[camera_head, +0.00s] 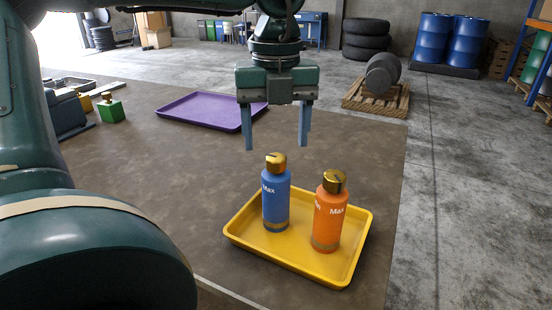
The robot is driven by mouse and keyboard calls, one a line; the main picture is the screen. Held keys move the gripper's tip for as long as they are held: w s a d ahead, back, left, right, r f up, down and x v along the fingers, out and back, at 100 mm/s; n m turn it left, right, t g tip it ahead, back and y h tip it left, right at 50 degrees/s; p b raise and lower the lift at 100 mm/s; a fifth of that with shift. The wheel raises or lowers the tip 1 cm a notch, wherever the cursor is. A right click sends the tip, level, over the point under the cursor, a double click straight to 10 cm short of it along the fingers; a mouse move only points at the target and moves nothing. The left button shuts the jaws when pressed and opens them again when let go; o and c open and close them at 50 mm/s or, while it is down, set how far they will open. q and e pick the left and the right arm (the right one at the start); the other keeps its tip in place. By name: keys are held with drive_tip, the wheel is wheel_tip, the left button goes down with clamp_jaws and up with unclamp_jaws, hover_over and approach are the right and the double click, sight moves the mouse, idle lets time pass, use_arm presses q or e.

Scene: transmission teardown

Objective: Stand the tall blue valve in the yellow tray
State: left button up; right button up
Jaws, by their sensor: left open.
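The tall blue valve (275,205) stands upright in the yellow tray (241,233), toward its left side. It has a gold cap and a dull band near its base. An orange valve (328,222) of similar shape stands upright to its right in the same tray, apart from it. My left gripper (276,145) is open and empty above the blue valve. Its two fingers point down, with the valve's cap just below and between them in the picture. My right gripper is not in view.
A purple tray (190,114) lies empty farther back on the brown surface. A short green valve (111,110) stands at the left beside grey parts. A dark cylinder on a pallet (372,97) and stacked tyres (366,40) are behind. The brown surface left of the yellow tray is clear.

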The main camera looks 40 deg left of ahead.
use_arm(q)
drive_tip(key=shift+r, duration=1.6)
